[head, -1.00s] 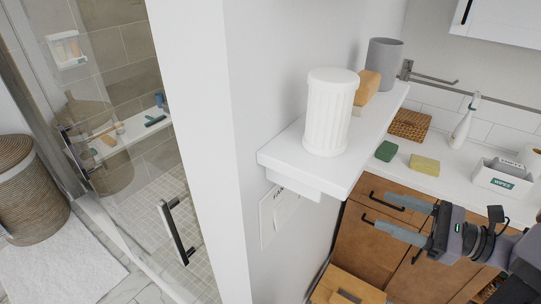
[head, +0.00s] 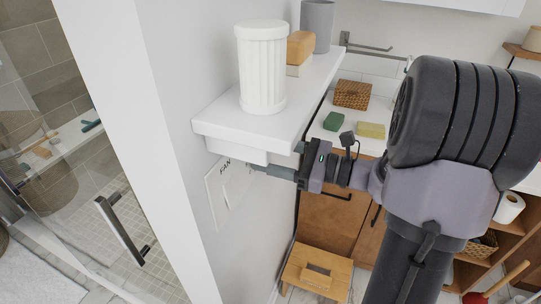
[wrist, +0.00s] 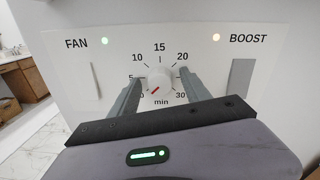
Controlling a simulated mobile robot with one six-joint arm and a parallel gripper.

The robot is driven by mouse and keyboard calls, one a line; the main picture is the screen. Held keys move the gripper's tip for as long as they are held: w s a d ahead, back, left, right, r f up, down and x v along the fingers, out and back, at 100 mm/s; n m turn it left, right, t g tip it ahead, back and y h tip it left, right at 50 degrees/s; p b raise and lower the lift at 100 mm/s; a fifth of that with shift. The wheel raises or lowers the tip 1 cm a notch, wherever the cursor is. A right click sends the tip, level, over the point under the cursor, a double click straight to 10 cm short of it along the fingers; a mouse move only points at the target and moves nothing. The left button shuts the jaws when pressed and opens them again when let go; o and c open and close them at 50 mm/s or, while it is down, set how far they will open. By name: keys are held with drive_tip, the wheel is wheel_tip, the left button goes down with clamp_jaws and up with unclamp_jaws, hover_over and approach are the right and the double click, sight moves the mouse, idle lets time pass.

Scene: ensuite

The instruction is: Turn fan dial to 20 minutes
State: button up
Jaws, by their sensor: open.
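The fan dial (wrist: 159,80) is a round white knob on a white panel (wrist: 160,25), seen in the wrist view. Its red pointer line aims to the lower left, below the 5 mark; the lower-left end of the scale is hidden by a finger. The 20 mark is at the upper right of the dial. My gripper (wrist: 160,77) is open, with one finger on each side of the dial. I cannot tell whether the fingers touch it. In the head view, the panel (head: 214,196) shows under the shelf, with my gripper (head: 268,171) reaching in; the dial is hidden.
A white shelf (head: 215,122) juts out just above my gripper, holding a fluted white canister (head: 262,70). Rocker switches (wrist: 241,77) flank the dial, with a green light by FAN and an orange one by BOOST. A wooden stool (head: 315,262) stands below.

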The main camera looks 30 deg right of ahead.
clamp_jaws()
drive_tip(key=shift+p, duration=0.3)
